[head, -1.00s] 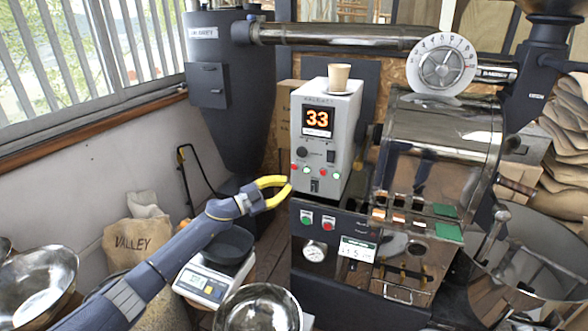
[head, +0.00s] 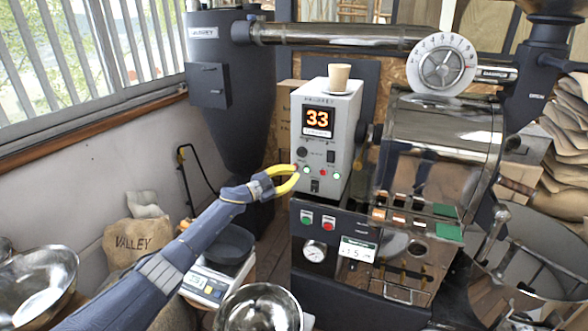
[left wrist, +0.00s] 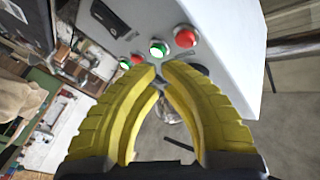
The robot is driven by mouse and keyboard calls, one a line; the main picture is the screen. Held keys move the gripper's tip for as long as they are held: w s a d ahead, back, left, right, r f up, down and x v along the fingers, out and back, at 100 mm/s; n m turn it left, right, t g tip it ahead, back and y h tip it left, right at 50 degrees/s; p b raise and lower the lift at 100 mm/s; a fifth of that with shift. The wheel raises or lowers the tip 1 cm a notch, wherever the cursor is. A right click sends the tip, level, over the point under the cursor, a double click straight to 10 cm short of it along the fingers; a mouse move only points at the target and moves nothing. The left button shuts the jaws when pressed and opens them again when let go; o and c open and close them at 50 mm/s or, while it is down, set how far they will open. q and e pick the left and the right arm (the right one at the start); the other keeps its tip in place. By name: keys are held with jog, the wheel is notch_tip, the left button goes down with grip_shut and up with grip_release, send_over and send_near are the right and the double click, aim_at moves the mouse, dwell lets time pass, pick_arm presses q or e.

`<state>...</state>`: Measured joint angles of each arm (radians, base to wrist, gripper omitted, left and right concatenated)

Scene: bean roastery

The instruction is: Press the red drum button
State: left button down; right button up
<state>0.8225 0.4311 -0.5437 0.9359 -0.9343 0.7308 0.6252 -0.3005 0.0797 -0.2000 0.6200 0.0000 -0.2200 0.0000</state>
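The light grey control box (head: 345,120) has a row of small red and green buttons low on its front. A red button (left wrist: 185,37) is nearest in the left wrist view, with a green button (left wrist: 158,48) beside it. No label tells me which is the drum button. My left gripper (head: 297,173) has yellow fingers with tips together and nothing between them. The tips are by the left end of the row, partly covering it; I cannot tell whether they touch. My right gripper is out of view.
A cup (head: 339,77) stands on top of the box. Below it, the dark panel has a green button (head: 307,218) and a red button (head: 328,222). A scale (head: 205,283) with a dark pan and a steel bowl (head: 260,308) stand below my left arm.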

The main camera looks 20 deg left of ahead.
pick_arm(q)
jog(key=shift+w+d, duration=0.1)
jog(key=shift+w, duration=0.45)
jog(key=c, duration=2.1)
grip_release()
grip_shut()
jog(key=shift+w, duration=0.25)
jog(key=shift+w, duration=0.2)
